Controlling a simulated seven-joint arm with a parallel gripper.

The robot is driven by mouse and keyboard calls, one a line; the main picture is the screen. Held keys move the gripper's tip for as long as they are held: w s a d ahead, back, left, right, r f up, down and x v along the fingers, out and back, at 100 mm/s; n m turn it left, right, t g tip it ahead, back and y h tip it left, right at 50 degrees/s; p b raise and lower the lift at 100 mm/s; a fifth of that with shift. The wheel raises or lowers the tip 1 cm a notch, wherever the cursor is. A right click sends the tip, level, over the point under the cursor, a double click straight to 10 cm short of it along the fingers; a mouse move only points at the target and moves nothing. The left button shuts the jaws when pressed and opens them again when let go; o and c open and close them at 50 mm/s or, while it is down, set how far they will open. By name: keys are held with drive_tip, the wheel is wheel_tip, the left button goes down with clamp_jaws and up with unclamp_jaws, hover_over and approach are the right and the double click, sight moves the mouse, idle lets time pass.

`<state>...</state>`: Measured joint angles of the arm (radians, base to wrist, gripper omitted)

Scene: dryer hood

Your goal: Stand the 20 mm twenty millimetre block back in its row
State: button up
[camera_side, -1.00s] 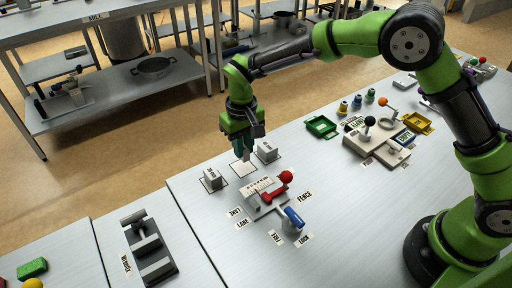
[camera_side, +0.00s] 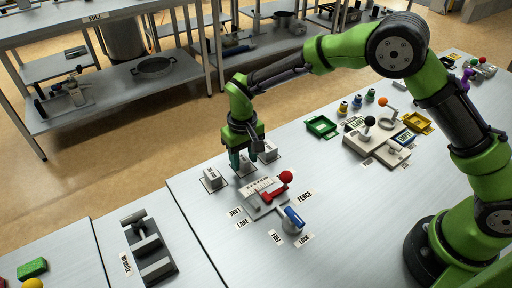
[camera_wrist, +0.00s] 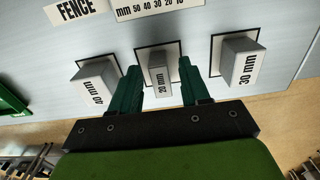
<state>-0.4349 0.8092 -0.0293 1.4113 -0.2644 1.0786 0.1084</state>
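The 20 mm block (camera_wrist: 160,86), pale grey with a "20 mm" label, stands upright on the middle outlined square in the wrist view. It also shows in the side view (camera_side: 246,167). My gripper (camera_wrist: 158,70) has its two dark green fingers around the block, with a visible gap on each side. The gripper is open and still low over the row in the side view (camera_side: 245,159). The 30 mm block (camera_wrist: 238,62) stands on the right square.
The measuring fixture with a scale (camera_side: 262,187) and red knob (camera_side: 286,176) sits just in front of the row. A blue handle (camera_side: 293,217) is nearer. A green tray (camera_side: 321,126) lies to the right. The bench edge is close behind the row.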

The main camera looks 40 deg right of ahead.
sight(244, 159)
drive_tip(key=shift+r, duration=0.15)
drive_tip(key=s+d+r+t, duration=0.1)
drive_tip(key=d+r, duration=0.1)
drive_tip(key=r, duration=0.7)
drive_tip(key=s+d+r, duration=0.1)
drive_tip(key=d+r, duration=0.1)
drive_tip(key=r, duration=0.6)
drive_tip(key=s+d+r+m+t+y, duration=0.2)
drive_tip(key=s+d+r, duration=0.5)
drive_tip(key=s, duration=0.1)
drive_tip(key=s+d+f+m+t, duration=0.1)
drive_tip(key=s+d+t, duration=0.3)
drive_tip(key=s, duration=0.9)
drive_tip(key=shift+d+f+m, duration=0.15)
drive_tip(key=shift+d+m, duration=0.35)
drive_tip(key=shift+d, duration=0.6)
drive_tip(key=shift+w, duration=0.1)
